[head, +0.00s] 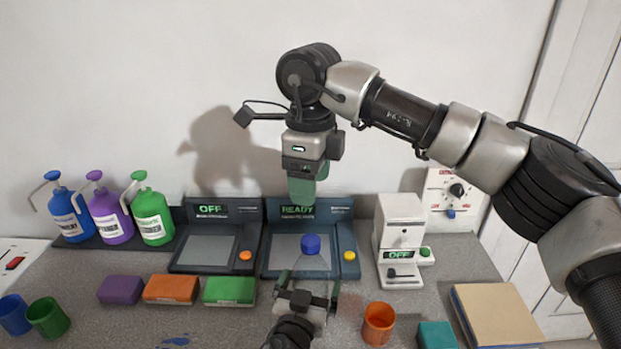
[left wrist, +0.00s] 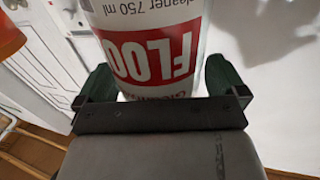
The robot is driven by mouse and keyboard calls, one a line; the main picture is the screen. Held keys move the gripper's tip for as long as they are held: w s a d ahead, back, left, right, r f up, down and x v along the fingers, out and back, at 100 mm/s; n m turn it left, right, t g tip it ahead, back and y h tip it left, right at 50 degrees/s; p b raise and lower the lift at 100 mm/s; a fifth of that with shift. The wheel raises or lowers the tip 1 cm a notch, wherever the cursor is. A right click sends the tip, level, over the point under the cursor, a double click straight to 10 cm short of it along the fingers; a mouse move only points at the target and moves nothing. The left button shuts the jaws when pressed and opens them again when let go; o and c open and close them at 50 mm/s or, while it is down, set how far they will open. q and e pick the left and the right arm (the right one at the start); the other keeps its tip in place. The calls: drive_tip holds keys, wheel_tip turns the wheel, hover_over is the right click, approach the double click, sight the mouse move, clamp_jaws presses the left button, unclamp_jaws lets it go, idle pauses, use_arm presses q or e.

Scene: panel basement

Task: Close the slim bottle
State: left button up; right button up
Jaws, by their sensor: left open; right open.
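The slim bottle (head: 312,264) is clear with a blue top (head: 311,244) and stands upright in front of the READY panel. In the left wrist view, its red and white floor cleaner label (left wrist: 155,52) fills the space between the fingers. My left gripper (head: 309,284) is open, with one finger on each side of the bottle; contact cannot be told. It also shows in the left wrist view (left wrist: 155,85). My right gripper (head: 302,188) is open and empty, pointing down above the blue top with a gap between. The bottle's base is hidden by my left gripper.
An orange cup (head: 378,323) stands right of my left gripper. The OFF panel (head: 214,240) and READY panel (head: 285,258) lie behind, with a white machine (head: 400,240) at right. Several coloured blocks (head: 171,289) and pump bottles (head: 109,217) are at left.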

use_arm(q)
drive_tip(key=b+v, duration=0.2)
drive_tip(key=v, duration=0.8)
drive_tip(key=shift+s, duration=0.35)
drive_tip(key=shift+a+f, duration=0.1)
